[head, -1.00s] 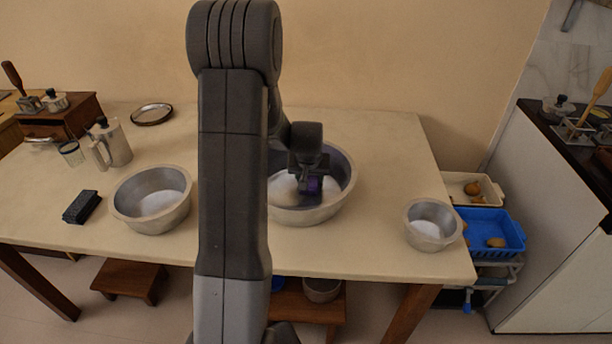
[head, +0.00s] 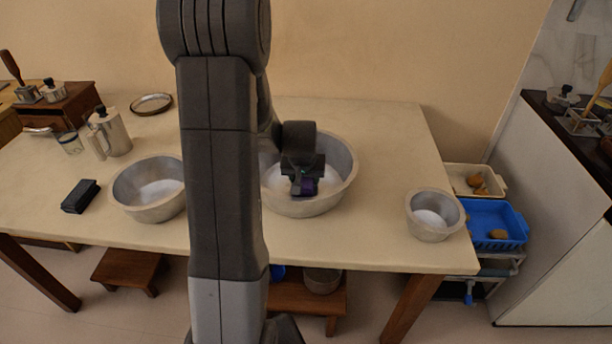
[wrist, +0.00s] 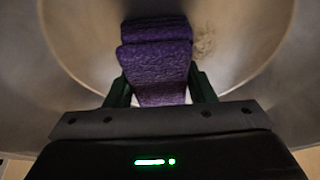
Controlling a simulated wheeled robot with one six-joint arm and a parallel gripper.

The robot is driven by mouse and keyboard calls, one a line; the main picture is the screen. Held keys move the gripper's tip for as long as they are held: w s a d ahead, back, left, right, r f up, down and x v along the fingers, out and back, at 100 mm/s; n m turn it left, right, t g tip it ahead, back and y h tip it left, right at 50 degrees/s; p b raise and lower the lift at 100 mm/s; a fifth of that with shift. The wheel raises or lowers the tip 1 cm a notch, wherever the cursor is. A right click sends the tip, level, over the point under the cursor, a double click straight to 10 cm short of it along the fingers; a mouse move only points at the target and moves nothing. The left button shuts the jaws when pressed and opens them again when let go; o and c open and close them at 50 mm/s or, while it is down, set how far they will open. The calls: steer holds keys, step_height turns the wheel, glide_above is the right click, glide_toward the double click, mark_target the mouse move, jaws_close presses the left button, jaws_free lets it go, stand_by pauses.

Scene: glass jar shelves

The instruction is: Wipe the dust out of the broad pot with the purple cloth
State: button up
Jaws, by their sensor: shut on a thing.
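The broad pot (head: 340,190) is a wide metal basin on the table, right of my arm in the head view. My gripper (head: 304,187) reaches down inside it, shut on the folded purple cloth (head: 309,185). In the wrist view the purple cloth (wrist: 156,55) sits between the two fingers of my gripper (wrist: 160,92), over the floor of the broad pot (wrist: 270,30). A brownish dust patch (wrist: 204,46) shows just right of the cloth. Whether the cloth touches the floor is unclear. My arm hides the pot's left edge.
A medium metal pot (head: 128,197) stands left of my arm, a small one (head: 434,232) at the table's right. A dark block (head: 81,196), a metal jug (head: 108,133) and a round tray (head: 151,103) are at left. The table (head: 385,150) is clear between the broad and small pots.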

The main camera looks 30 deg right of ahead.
mark_target(291, 214)
steer(key=shift+s+a, duration=0.1)
stand_by(0.7)
steer(key=shift+s+a+r+b, duration=0.15)
steer(key=shift+s+a+b, duration=0.6)
steer(key=shift+s+a, duration=1.1)
steer(key=shift+f, duration=0.2)
steer(key=shift+s+a+b, duration=0.2)
steer(key=shift+a+b, duration=0.1)
steer(key=shift+b, duration=0.05)
steer(key=shift+s+a+b, duration=0.75)
steer(key=shift+s+a, duration=0.85)
steer(key=shift+s, duration=0.05)
